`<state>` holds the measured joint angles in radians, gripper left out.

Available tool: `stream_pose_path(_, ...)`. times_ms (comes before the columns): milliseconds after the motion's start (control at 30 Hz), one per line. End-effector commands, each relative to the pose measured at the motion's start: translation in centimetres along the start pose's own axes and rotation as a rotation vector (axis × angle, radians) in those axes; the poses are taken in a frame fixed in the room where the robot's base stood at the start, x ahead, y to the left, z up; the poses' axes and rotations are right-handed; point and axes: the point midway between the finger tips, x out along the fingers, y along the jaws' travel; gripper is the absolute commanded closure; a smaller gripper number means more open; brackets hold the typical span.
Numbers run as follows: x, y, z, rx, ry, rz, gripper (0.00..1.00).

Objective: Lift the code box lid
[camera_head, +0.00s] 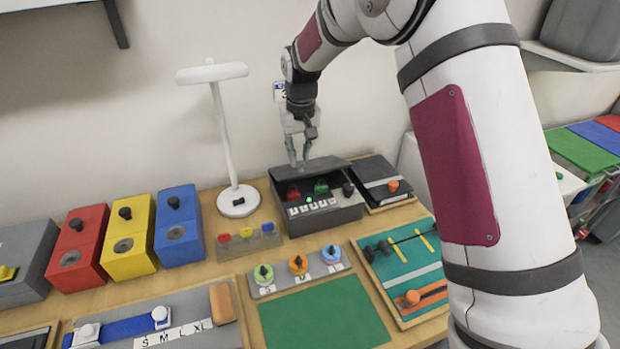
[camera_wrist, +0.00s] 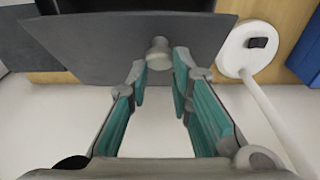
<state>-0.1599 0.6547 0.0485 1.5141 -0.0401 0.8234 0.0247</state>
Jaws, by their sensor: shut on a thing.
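The code box (camera_head: 325,219) is a dark grey box at the back of the bench. Its dark lid (camera_head: 305,172) is raised and tilted, so a red and a green piece show under it. A row of lettered tiles and a small green light show at its front. My gripper (camera_head: 299,163) is at the lid's back left. My gripper's teal-padded fingers (camera_wrist: 159,72) are shut on this knob, one on each side.
A white lamp (camera_head: 238,202) stands left of the box, its base near the lid in the wrist view. Red, yellow and blue boxes (camera_head: 178,228) stand further left. A dark binder-like case (camera_head: 378,178) lies right of the box. A green mat (camera_head: 325,315) is in front.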

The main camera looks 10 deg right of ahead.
Motion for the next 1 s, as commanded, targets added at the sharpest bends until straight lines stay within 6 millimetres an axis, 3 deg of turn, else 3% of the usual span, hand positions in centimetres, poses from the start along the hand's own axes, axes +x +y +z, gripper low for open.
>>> stream_pose_path(1000,-1.4,0.0,-1.6,0.000,0.000,0.000,0.93)
